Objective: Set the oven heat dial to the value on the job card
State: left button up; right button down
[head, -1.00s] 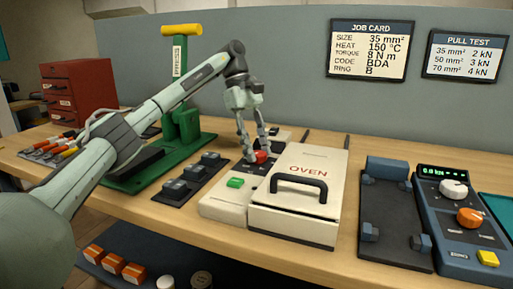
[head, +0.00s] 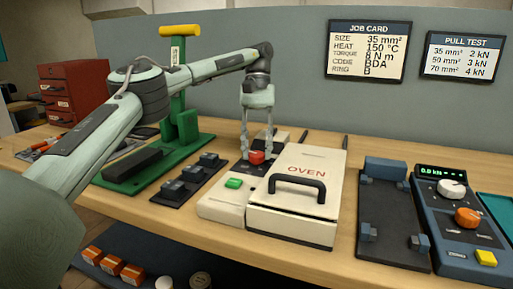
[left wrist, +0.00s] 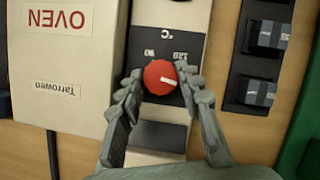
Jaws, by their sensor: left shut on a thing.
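The red heat dial (head: 257,158) sits on the oven's control panel, left of the white oven lid (head: 320,163). My left gripper (head: 259,150) points down with its fingers on both sides of the dial and is shut on it. In the left wrist view the dial (left wrist: 160,77) has a white pointer mark toward the right, slightly downward. Upside-down scale marks, apparently 90 and 120, show above it; other marks are hidden. The job card (head: 367,50) on the wall reads HEAT 150 °C. My right gripper is not in view.
A green button (head: 234,183) is on the oven's front left. A black rack with small blocks (head: 188,178) and a green press (head: 180,120) stand left. A black fixture (head: 388,225) and a blue pull tester (head: 462,220) stand right.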

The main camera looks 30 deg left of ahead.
pick_arm(q)
jog(key=shift+m, duration=0.4)
jog(key=o, duration=1.2)
jog(key=shift+c, duration=0.2)
